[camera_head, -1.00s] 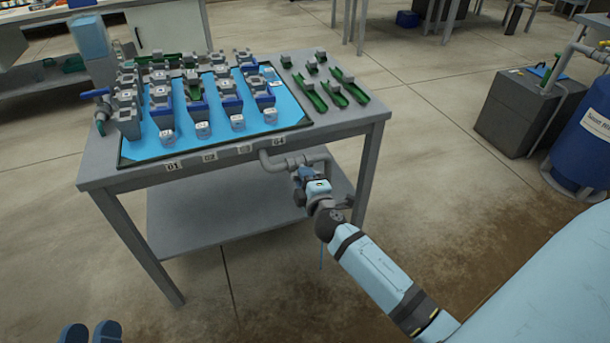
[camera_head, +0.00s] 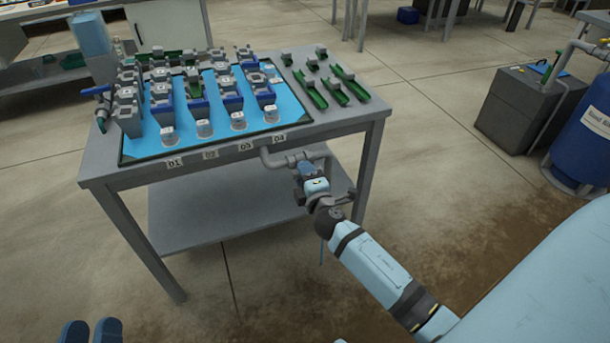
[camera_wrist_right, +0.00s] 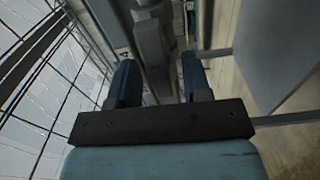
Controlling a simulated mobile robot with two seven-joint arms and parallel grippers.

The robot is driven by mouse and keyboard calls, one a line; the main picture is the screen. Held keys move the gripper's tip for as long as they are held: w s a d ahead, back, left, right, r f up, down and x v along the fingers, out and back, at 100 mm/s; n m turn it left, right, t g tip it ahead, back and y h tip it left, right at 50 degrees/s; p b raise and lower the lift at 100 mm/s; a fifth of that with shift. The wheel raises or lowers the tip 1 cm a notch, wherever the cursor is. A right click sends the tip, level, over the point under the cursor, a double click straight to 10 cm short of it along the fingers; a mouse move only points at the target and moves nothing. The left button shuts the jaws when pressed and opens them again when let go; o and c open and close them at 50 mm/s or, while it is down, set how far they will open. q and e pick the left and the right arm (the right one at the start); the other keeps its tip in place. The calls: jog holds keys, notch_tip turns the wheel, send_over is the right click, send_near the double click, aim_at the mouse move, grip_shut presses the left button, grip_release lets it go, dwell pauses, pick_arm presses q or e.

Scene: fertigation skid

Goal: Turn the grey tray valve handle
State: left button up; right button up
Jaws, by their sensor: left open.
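A grey pipe with a valve body (camera_head: 293,160) runs along the front edge of the table, near its right corner. The handle itself is hard to make out in the head view behind my right gripper (camera_head: 307,172). In the right wrist view, the two blue fingers of my right gripper (camera_wrist_right: 160,78) stand apart. A grey valve part (camera_wrist_right: 152,40) lies ahead of and between them, with a gap beside the left finger; contact cannot be told. My left gripper (camera_head: 92,331) is open and empty at the bottom left, away from the table; only its fingertips show.
The grey table (camera_head: 340,125) carries a blue tray (camera_head: 200,141) with several grey and blue pots and white-topped cups. Green channels (camera_head: 336,93) lie to its right. A lower shelf (camera_head: 215,215) is below. A grey box (camera_head: 530,105) and blue tank (camera_head: 585,140) stand right.

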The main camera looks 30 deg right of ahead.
jog(key=v, duration=1.4)
jog(key=shift+b, duration=0.35)
jog(key=shift+w+a, duration=0.1)
jog(key=shift+w, duration=0.05)
